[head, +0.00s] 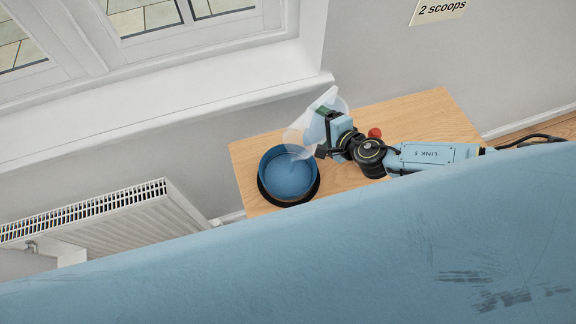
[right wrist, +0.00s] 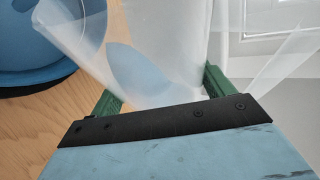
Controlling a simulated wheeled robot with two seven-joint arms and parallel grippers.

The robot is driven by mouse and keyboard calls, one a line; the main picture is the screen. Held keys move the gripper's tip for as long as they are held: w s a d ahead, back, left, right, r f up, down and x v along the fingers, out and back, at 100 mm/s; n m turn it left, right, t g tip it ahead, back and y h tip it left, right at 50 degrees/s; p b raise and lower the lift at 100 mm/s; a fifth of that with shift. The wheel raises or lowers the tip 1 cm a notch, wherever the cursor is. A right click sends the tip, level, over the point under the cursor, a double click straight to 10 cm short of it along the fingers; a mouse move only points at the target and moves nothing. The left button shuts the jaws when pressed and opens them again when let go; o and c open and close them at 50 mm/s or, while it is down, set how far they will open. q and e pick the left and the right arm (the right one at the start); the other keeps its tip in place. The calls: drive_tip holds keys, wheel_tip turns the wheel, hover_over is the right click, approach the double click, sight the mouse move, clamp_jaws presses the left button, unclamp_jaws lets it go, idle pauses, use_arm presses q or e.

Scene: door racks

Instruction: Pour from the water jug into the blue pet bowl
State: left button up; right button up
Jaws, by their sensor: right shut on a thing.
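The clear water jug (head: 300,139) is held above the wooden table, tilted with its lower end over the back right rim of the blue pet bowl (head: 272,172). My right gripper (head: 325,125) is shut on the jug. In the right wrist view, the see-through jug (right wrist: 165,45) sits between the green fingers (right wrist: 160,95), and part of the bowl (right wrist: 40,45) shows at upper left. The bowl stands upright on the table with a dark base. A bluish patch shows through the jug; I cannot tell whether it is water. My left gripper is not in view.
The wooden table (head: 420,113) has bare top behind my right arm. A small red thing (head: 375,133) shows beside the arm. A window sill (head: 200,110) and wall lie behind, a white radiator (head: 110,220) to the left. A "2 scoops" note (head: 440,10) hangs on the wall.

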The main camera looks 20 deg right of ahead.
drive_tip(key=shift+s+a+r+p, duration=0.15)
drive_tip(key=shift+a+r+p, duration=0.05)
drive_tip(key=shift+p, duration=0.15)
idle(1.1)
